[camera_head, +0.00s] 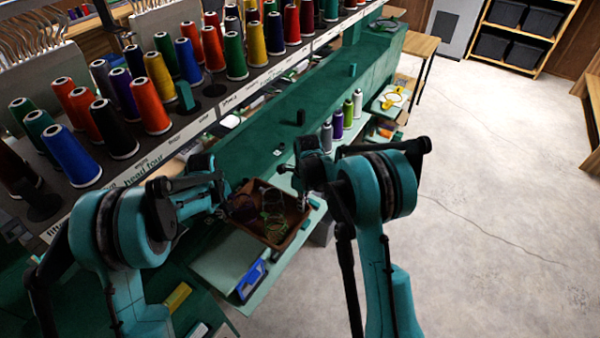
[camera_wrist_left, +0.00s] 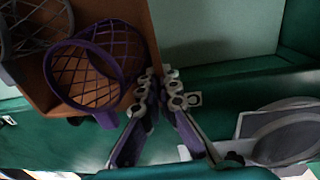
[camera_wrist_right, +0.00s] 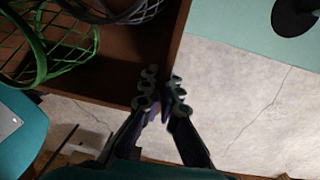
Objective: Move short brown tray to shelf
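The short brown tray (camera_head: 272,238) is at the lower middle of the head view, between my two grippers. It holds mesh cups: a purple one (camera_wrist_left: 87,78), a grey one (camera_wrist_left: 30,30) and a green one (camera_wrist_right: 50,50). My left gripper (camera_wrist_left: 162,88) has its fingers closed around the tray's side wall. My right gripper (camera_wrist_right: 162,84) has its fingers closed around the opposite wall. In the head view both fingertip pairs are partly hidden by my wrists. Whether the tray is raised or resting cannot be told.
A rack of coloured thread spools (camera_head: 67,155) runs along the upper left. A pale board with a blue item (camera_head: 250,280) is below the tray. Concrete floor (camera_head: 490,180) is open at right.

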